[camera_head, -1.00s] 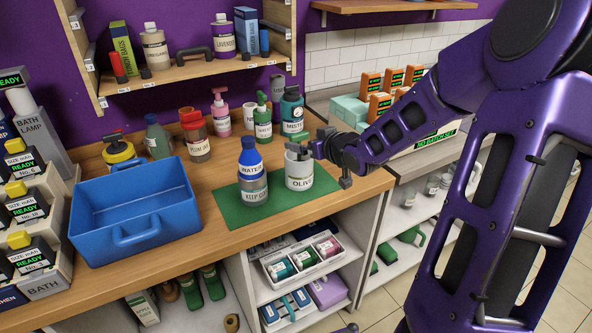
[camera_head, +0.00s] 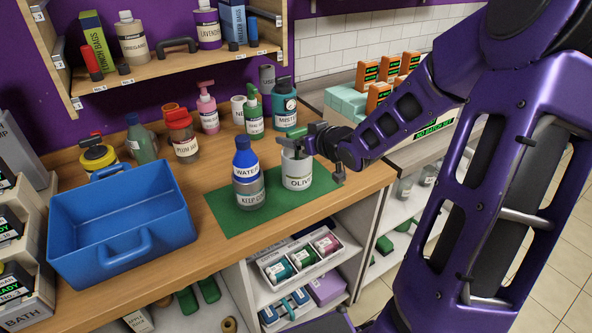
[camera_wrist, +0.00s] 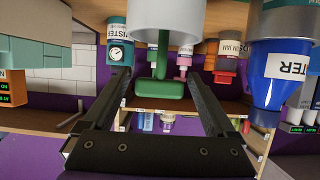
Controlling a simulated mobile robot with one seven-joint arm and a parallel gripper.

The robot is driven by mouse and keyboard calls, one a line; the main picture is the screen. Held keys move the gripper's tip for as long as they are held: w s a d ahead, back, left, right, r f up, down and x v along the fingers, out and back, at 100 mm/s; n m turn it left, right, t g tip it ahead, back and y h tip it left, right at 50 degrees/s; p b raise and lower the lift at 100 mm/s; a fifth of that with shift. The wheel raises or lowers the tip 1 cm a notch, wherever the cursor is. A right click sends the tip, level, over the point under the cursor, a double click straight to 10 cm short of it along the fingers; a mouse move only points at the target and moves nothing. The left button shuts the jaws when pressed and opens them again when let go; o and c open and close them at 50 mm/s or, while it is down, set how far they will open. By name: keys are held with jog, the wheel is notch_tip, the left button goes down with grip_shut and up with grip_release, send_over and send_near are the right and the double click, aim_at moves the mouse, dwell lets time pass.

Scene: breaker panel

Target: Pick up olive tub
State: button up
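The olive tub (camera_head: 297,172) is a white, upright cylinder labelled OLIVE. It stands on the green mat (camera_head: 240,222), to the right of the blue-capped WATER bottle (camera_head: 247,162). My gripper (camera_head: 297,138) is at the tub's top, coming from the right. In the wrist view, which is upside down, the tub's pale body (camera_wrist: 168,18) is at the top edge, with a green T-shaped handle (camera_wrist: 160,89) extending from it. My gripper's fingers (camera_wrist: 158,78) are apart on either side of this handle, with visible gaps. Part of the tub's rim is hidden by my gripper in the head view.
The WATER bottle (camera_wrist: 270,75) is close beside the tub. Pump bottles, including a green one (camera_head: 253,118) and the teal MISTER (camera_head: 285,108), stand behind. A blue bin (camera_head: 120,225) is to the left. The mat's front is clear.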

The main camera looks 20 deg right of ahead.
grip_shut()
dwell(0.4)
